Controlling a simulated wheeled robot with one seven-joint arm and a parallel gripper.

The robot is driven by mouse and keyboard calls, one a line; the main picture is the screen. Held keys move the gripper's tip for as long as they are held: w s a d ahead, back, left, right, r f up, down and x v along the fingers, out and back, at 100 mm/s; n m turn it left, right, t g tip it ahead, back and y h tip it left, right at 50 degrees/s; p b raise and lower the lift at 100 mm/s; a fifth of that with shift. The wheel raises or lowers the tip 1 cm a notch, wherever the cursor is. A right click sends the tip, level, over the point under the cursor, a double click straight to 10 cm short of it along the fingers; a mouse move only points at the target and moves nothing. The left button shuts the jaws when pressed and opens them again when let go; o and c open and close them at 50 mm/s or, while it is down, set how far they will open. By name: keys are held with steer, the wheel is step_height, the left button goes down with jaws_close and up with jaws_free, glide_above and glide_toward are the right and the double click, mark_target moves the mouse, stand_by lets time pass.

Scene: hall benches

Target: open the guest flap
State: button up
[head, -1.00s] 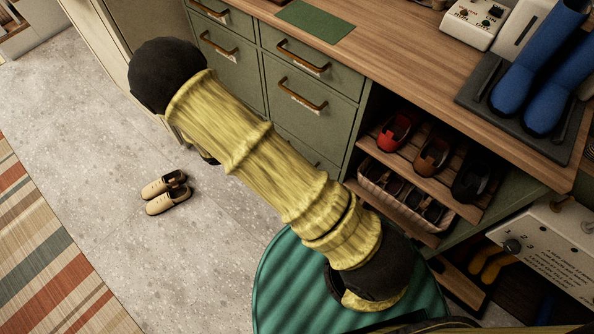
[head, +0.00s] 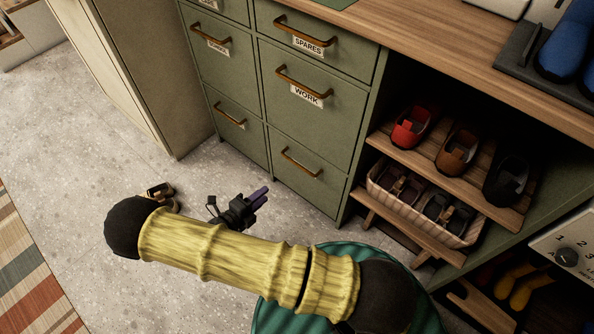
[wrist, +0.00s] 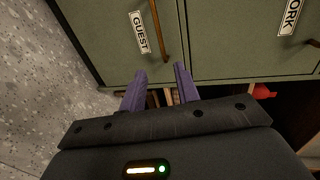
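The guest flap (head: 318,190) is the green lower front under the drawer marked WORK, with a brown bar handle (head: 300,163). In the wrist view the flap (wrist: 107,45) carries a GUEST label (wrist: 139,32), and its handle (wrist: 158,30) runs upright in the picture. My gripper (head: 262,196) is low over the floor, in front of the cabinet and left of the flap in the head view. In the wrist view its two purple fingers (wrist: 160,70) are apart with nothing held. The handle's lower end lies just beyond the gap between the tips; contact cannot be told.
The WORK drawer (head: 318,92) is shut above the flap. Open shelves with red, brown and black shoes (head: 458,152) and a basket (head: 425,212) are to the right.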

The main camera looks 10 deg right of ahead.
steer(key=b+x, duration=0.6)
steer(key=x, duration=1.1)
steer(key=shift+d, duration=0.2)
steer(key=shift+w, duration=0.1)
jaws_close()
